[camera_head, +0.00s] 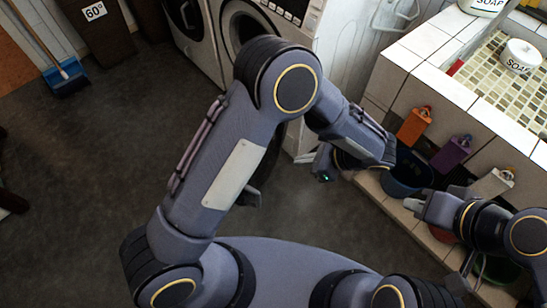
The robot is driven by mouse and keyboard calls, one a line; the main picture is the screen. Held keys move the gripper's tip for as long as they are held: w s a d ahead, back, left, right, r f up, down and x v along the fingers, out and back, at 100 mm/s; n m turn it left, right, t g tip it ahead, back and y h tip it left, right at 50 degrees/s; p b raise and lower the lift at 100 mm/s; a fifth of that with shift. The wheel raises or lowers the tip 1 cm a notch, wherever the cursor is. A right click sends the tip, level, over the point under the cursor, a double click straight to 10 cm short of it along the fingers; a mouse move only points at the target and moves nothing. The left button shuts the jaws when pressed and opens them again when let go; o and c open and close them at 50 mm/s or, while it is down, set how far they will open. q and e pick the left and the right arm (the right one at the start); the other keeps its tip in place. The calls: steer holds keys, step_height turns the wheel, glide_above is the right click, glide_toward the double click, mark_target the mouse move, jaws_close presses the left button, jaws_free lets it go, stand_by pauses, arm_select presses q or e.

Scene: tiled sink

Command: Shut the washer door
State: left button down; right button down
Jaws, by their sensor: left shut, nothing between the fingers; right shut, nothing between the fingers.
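A white front-loading washer (262,12) stands at the top centre, with a round front ring (231,22) partly in view. My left arm covers much of its front, so I cannot tell how far its door stands open. A second white machine (192,17) with a dark round door stands just left of it. My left gripper (324,164) is shut and empty, below and right of the washer, apart from it. My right gripper (421,206) is shut and empty at the right, by the tiled sink.
The tiled sink (432,92) fills the right side, with several coloured bottles, including an orange one (413,126), and a dark blue bucket (407,174) beside it. Grey floor (85,175) is free at left.

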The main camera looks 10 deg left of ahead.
arm_select(q)
steer(key=a+r+p+x, duration=0.1)
steer(key=r+x, duration=0.1)
steer(key=x, duration=1.1)
steer(key=shift+a, duration=0.35)
steer(key=shift+w, duration=0.15)
